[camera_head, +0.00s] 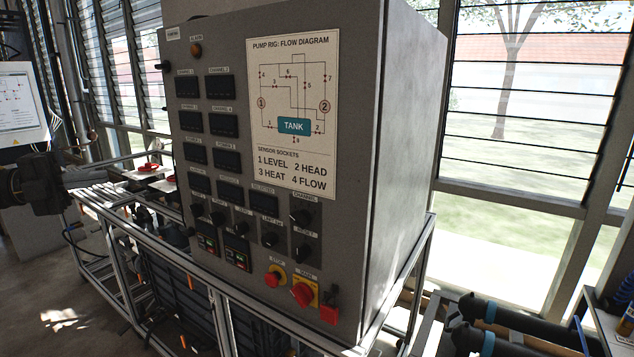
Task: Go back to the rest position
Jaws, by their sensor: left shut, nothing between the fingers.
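My left gripper (60,178) comes in at the left edge as a dark, blocky shape. It is shut, with nothing held. It is left of the grey control cabinet (400,140), in front of the metal frame's left end in the picture, and apart from the cabinet. Its fingertips are small and hard to make out. My right gripper is not in view.
The cabinet bears a flow diagram (293,110), dark displays, knobs and a red main switch (303,293). It stands on a metal frame (215,290). Two dark cylinders with blue bands (520,325) lie at lower right. Open floor (55,300) shows at lower left.

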